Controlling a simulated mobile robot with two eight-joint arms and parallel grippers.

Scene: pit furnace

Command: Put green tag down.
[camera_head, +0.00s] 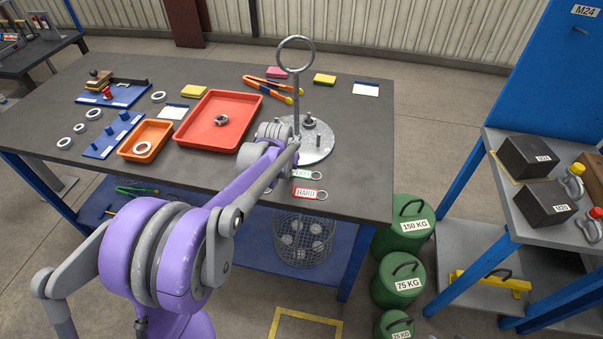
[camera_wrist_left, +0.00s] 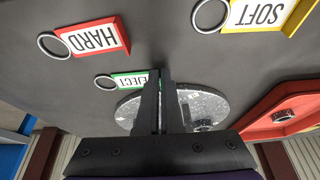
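The green tag (camera_head: 302,175), a small plate with a white label and a ring, shows near the table's front edge, just in front of the round metal base (camera_head: 322,149). In the left wrist view it reads EJECT (camera_wrist_left: 128,81). Its ring points left there, and its other end is hidden at the fingertips. My left gripper (camera_wrist_left: 161,76) has its two dark fingers close together on that end of the green tag. The tag is level and at or very near the table top; I cannot tell whether it touches. My right gripper is not in view.
The red HARD tag (camera_head: 307,193) lies nearer the table edge. A yellow SOFT tag (camera_wrist_left: 262,12) lies beside it. The metal base carries an upright rod with a ring (camera_head: 295,55). A red tray (camera_head: 187,127) and orange tray (camera_head: 139,154) stand left. Bare table lies right of the base.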

